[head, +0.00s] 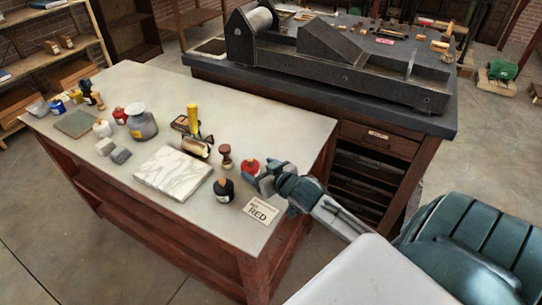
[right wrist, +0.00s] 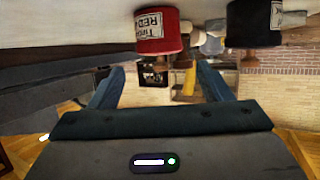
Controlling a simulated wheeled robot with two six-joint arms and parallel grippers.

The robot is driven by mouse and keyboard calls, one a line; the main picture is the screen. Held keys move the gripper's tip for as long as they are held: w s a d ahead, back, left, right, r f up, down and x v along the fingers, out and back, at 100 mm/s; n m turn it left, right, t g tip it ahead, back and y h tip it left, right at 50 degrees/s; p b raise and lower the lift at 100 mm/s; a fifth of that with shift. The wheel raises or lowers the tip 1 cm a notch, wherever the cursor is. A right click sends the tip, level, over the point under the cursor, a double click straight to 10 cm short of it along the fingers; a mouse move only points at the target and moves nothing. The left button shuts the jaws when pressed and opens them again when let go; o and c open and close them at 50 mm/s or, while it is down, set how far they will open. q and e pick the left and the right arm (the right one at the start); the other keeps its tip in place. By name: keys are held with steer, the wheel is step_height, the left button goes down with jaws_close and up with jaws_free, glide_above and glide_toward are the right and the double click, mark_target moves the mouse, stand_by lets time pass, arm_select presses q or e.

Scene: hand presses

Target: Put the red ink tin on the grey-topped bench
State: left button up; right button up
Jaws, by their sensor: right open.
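The red ink tin (head: 249,167) stands upright near the right end of a bench with a pale grey top (head: 100,180). It also shows upside down in the right wrist view (right wrist: 160,32), with a white label reading RED. My right gripper (head: 264,179) is open and empty close beside the tin, on its right in the head view. In the right wrist view the tin lies sideways between the lines of the two fingers (right wrist: 160,75), and the fingers sit about level with its top. Contact cannot be told. My left gripper is not in view.
Several bottles and blocks fill the bench's left end. A dark-topped bench (head: 440,122) behind carries a large press (head: 330,65).

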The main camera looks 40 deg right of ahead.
steer(key=v, duration=0.6)
steer(key=shift+s, duration=0.25)
